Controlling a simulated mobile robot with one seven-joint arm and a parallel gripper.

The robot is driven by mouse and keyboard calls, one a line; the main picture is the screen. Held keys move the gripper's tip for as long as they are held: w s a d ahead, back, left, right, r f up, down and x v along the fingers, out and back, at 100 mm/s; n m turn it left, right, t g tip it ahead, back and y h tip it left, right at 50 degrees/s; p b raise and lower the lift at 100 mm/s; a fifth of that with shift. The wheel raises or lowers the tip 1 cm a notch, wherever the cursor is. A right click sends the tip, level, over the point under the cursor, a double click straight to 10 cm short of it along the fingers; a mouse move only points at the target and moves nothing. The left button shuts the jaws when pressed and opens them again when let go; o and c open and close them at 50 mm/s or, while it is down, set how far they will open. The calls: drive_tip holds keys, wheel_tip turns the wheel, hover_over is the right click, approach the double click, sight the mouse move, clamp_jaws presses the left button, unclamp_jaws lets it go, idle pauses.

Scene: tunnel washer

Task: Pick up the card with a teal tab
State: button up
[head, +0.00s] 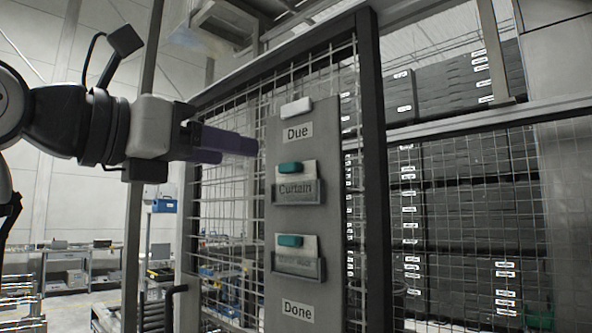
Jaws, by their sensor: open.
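Two cards with teal tabs show in the head view, on a tall grey board (257,290) fixed to a mesh panel. The upper card (309,170) stands in a dark pocket (299,197) lettered "Curtain", with its teal tab (290,168) at its top left. The lower card (309,246) stands in a second pocket (299,268), also with a teal tab (290,241). My gripper (232,148) is open and points right, left of the board at about the height between "Due" and the upper card. It appears empty and apart from both cards.
A "Due" label (297,132) sits under a small white block (296,108) high on the board; a "Done" label (298,310) is at the bottom. A dark post (377,170) borders the mesh on the right. Dark stacked crates (455,165) stand behind mesh.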

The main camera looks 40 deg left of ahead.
drive_tip(key=w+p, duration=0.1)
drive_tip(key=w, duration=0.2)
drive_tip(key=w+p, duration=0.1)
drive_tip(key=w, duration=0.2)
drive_tip(key=w+d+p, duration=0.1)
drive_tip(key=w, duration=0.2)
drive_tip(key=shift+c, duration=0.2)
drive_tip(key=c, duration=1)
drive_tip(key=shift+r, duration=0.75)
drive_tip(key=shift+r+b, duration=0.4)
drive_tip(key=shift+r, duration=0.5)
drive_tip(key=s+b, duration=0.1)
drive_tip(key=s, duration=0.5)
drive_tip(key=s+a+b, duration=0.1)
drive_tip(key=s, duration=0.5)
drive_tip(key=s+b, duration=0.1)
drive_tip(key=s, duration=0.5)
drive_tip(key=shift+a, duration=0.15)
